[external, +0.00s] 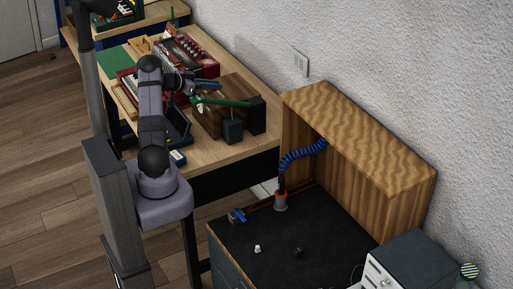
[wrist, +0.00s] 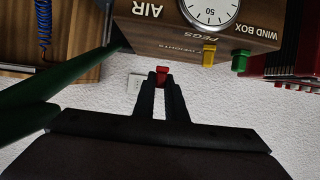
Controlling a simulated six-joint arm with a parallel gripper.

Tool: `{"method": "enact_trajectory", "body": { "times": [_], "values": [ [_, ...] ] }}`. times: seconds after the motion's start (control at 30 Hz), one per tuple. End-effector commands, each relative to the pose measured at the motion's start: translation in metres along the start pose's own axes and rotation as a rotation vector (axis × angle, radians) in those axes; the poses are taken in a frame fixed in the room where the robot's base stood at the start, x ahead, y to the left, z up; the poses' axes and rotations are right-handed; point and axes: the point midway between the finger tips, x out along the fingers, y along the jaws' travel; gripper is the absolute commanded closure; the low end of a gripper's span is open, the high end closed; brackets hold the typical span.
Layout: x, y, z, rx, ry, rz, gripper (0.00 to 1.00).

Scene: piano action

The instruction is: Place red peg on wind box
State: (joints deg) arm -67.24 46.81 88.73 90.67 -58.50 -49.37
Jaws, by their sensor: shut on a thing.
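My gripper (wrist: 162,85) is shut on a small red peg (wrist: 162,70), which sticks out between the fingertips in the wrist view. The wind box (wrist: 150,30) is a brown wooden box with a round gauge and white lettering, upside down at the top of that view. The red peg is apart from it in the picture, just below its lettered face. A yellow peg (wrist: 209,54) and a green peg (wrist: 240,62) stick out of the box's edge. In the external view my gripper (external: 216,87) is by the brown box (external: 238,86); the red peg is too small to make out there.
A green bar (wrist: 30,105) crosses the left of the wrist view; a green arm (external: 225,102) also shows in front of the box externally. Dark blocks (external: 233,132) stand beside the box. Red equipment (external: 190,55) lies behind on the wooden table (external: 240,149).

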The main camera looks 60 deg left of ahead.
Motion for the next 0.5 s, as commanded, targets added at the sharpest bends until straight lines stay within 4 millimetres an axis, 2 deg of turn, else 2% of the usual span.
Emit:
{"method": "enact_trajectory", "body": {
  "times": [0.3, 0.5],
  "values": [
    [0.011, 0.0, 0.028, -0.003, -0.001, 0.001, 1.0],
    [0.014, 0.0, 0.034, 0.0, 0.0, 0.0, 1.0]
  ]
}}
